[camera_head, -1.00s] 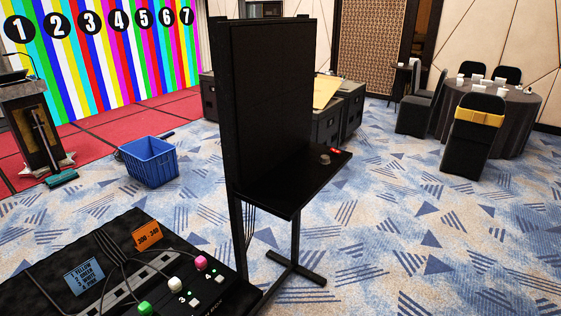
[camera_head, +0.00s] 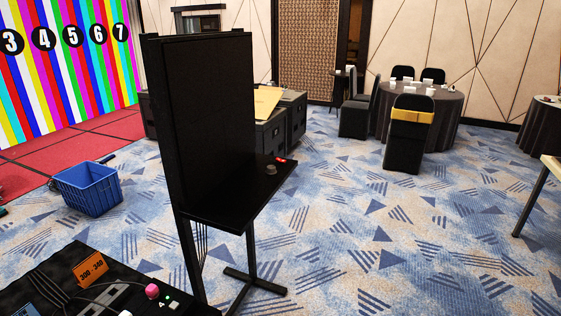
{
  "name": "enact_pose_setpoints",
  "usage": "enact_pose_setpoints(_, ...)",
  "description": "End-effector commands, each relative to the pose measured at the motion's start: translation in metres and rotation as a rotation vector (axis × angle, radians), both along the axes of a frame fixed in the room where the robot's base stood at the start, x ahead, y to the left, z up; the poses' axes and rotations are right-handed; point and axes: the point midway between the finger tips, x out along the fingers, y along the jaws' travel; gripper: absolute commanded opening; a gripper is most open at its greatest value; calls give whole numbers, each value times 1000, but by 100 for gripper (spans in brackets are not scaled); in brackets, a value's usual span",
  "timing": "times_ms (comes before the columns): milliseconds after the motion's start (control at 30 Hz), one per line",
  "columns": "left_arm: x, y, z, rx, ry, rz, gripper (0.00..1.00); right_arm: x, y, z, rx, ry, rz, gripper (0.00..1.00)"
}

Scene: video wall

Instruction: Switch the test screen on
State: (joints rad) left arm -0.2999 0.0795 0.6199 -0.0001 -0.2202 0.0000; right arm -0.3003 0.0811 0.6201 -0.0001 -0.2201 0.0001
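A tall black panel (camera_head: 211,120), which may be the test screen seen from behind or switched off, stands upright on a black stand in the middle. A black shelf (camera_head: 240,198) sticks out from it to the right. On the shelf are a small red lit part (camera_head: 280,160) and a grey round knob (camera_head: 271,170). A striped video wall (camera_head: 62,70) with numbered black circles is lit at the far left. Neither of my grippers is in view.
A black desk (camera_head: 150,304) with a pink knob (camera_head: 152,291), cables and an orange label (camera_head: 91,269) fills the front left. A blue crate (camera_head: 88,189) and dark cases (camera_head: 272,137) stand behind. Round table (camera_head: 446,119) and chairs are back right. Carpet at right is open.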

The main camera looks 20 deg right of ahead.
Motion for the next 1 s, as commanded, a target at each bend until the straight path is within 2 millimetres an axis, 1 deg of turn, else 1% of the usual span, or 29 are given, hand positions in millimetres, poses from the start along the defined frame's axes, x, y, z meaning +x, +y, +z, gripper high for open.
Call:
enact_pose_setpoints(33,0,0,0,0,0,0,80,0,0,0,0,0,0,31)
enact_pose_setpoints(267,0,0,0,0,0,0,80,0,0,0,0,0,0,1)
enact_pose_setpoints(1000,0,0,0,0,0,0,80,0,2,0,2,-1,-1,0)
